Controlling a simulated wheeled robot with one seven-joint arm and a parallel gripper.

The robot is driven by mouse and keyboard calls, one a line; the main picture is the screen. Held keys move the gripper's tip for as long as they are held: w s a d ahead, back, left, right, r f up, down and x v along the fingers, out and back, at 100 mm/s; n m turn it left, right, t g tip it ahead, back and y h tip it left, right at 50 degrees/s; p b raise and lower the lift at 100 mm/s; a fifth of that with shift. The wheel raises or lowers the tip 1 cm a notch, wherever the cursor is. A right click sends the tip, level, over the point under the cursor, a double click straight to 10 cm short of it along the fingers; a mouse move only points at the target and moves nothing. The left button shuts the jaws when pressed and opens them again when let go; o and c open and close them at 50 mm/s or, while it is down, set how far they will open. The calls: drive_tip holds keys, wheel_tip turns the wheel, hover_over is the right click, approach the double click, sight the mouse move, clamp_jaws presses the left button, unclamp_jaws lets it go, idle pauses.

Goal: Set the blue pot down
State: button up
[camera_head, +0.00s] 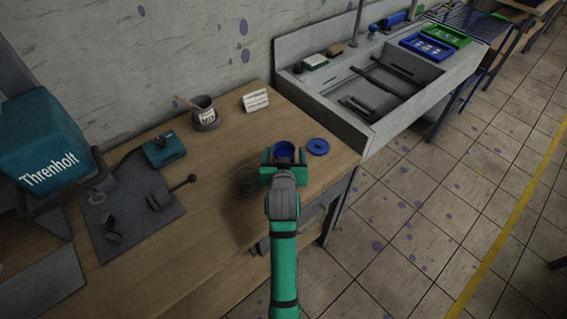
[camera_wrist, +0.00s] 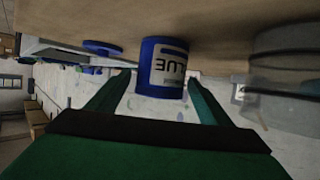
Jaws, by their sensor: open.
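The blue pot (camera_head: 284,149) stands on the wooden table near its right end, partly hidden by my gripper in the head view. In the wrist view the blue pot (camera_wrist: 163,67) shows a white label reading "BLUE", with the picture turned over. My gripper (camera_head: 283,160) is open, with one finger on each side of the pot; the fingers (camera_wrist: 160,95) appear apart from it in the wrist view. A round blue lid (camera_head: 318,146) lies on the table to the right of the pot; it also shows in the wrist view (camera_wrist: 102,48).
A dark round jar (camera_head: 247,180) stands close to the left of my gripper; a clear container (camera_wrist: 290,75) shows in the wrist view. A sink (camera_head: 400,105) adjoins the table.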

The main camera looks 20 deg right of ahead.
drive_tip(key=v, duration=0.7)
drive_tip(key=shift+s+a+r, duration=0.15)
drive_tip(key=shift+s, duration=0.2)
